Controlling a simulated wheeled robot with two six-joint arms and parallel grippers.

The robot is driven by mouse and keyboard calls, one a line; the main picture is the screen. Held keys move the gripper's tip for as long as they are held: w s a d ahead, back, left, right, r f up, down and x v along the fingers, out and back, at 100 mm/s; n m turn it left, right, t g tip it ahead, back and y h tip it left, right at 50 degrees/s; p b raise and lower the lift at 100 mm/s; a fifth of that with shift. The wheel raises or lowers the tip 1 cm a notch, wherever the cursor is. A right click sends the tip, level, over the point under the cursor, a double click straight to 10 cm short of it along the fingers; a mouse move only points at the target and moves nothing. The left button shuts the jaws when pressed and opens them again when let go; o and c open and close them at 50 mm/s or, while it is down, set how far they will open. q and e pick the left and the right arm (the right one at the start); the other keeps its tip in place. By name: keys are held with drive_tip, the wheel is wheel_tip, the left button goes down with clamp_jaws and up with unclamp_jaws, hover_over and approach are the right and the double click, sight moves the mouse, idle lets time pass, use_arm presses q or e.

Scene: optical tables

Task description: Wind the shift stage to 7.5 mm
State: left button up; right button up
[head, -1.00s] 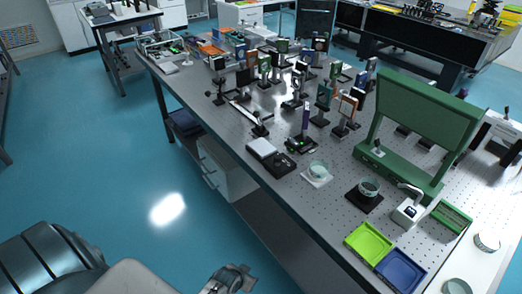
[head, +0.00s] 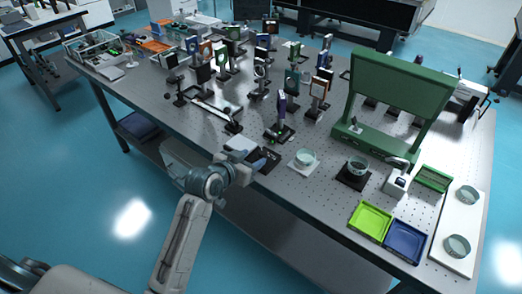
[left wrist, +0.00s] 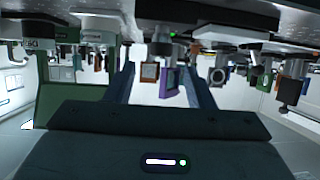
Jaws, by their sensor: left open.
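My left gripper (head: 266,159) is at the near edge of the optical table (head: 330,185), over a dark flat block beside a white box (head: 241,143). Its two blue fingers show apart and empty in the left wrist view (left wrist: 158,88), where the scene is upside down. A purple plate on a post (head: 281,106) stands just beyond on a black base (head: 280,133); the plate also shows between the fingers in the left wrist view (left wrist: 169,82). I cannot tell which piece is the shift stage, and no millimetre reading is legible. My right gripper is not in view.
Several post-mounted optics crowd the table behind the gripper. To the right are a glass dish on a white pad (head: 305,158), a dish on a black pad (head: 357,167), a green stand (head: 396,92), a lime tray (head: 370,221) and a blue tray (head: 405,241).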

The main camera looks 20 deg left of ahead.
sight(261, 153)
use_arm(q)
drive_tip(key=p+x, duration=0.1)
drive_tip(key=x, duration=0.6)
drive_tip(key=shift+w+f, duration=0.1)
drive_tip(key=shift+c, duration=0.9)
drive_tip(key=c, duration=0.8)
